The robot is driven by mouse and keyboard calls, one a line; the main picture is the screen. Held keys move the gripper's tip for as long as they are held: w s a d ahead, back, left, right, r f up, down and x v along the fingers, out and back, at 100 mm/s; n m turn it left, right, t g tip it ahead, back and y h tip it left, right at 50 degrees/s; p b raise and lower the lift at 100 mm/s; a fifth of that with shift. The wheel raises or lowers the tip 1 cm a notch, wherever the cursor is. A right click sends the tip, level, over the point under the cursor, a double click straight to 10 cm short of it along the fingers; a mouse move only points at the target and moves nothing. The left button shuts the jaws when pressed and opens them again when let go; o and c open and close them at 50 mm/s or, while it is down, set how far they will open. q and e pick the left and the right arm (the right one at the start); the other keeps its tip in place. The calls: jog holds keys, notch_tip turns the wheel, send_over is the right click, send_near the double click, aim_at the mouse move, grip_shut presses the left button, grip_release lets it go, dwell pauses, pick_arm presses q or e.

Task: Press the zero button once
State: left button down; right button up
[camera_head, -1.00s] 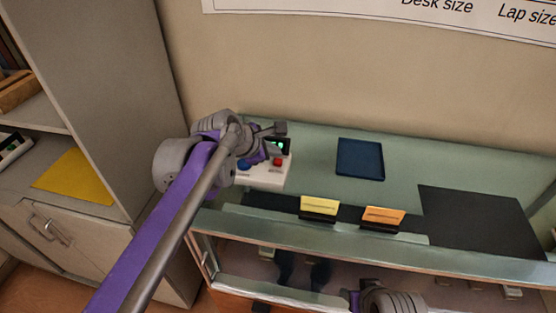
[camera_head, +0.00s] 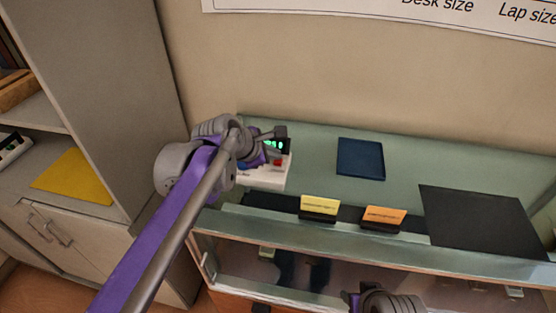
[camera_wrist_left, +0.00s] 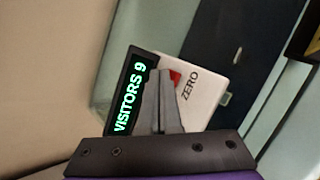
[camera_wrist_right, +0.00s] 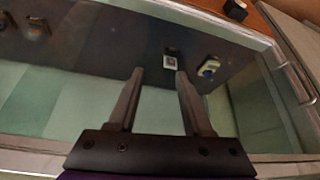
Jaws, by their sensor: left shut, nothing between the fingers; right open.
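The white counter box (camera_head: 266,178) stands at the left end of the glass case, with a black display that reads "VISITORS 9" in the left wrist view (camera_wrist_left: 130,98). Its red button (camera_head: 278,163) lies beside the printed word ZERO; in the left wrist view the red button (camera_wrist_left: 175,77) is partly hidden behind my fingers. A blue button (camera_head: 243,167) is mostly hidden by my arm. My left gripper (camera_wrist_left: 161,73) is shut and empty over the box, close to the red button; I cannot tell whether it touches. My right gripper (camera_wrist_right: 158,72) is open and empty, low by the case front.
A cabinet (camera_head: 95,90) stands to the left, and the wall is close behind.

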aim_at(274, 166)
pick_arm(q)
jog(key=shift+f, duration=0.3)
pick_arm(e)
jog(key=shift+f, duration=0.2)
pick_arm(q)
jog(key=shift+r, duration=0.1)
pick_arm(e)
jog(key=shift+r, duration=0.1)
pick_arm(q)
jog(key=shift+r+p, duration=0.4)
jog(key=shift+r, duration=0.4)
pick_arm(e)
jog(key=shift+w+r, duration=0.25)
jog(key=shift+r, duration=0.35)
pick_arm(q)
jog(key=shift+r, duration=0.55)
jog(key=shift+w+r+p, duration=0.1)
jog(key=shift+r+p, duration=1.15)
jog(key=shift+r, duration=0.75)
pick_arm(e)
jog(key=shift+t, duration=0.3)
jog(key=r, duration=0.1)
jog(key=w+r, duration=0.1)
jog(key=r, duration=0.1)
jog(key=shift+w+r, duration=0.35)
pick_arm(q)
jog(key=shift+f, duration=0.1)
pick_arm(e)
jog(key=shift+s, duration=0.1)
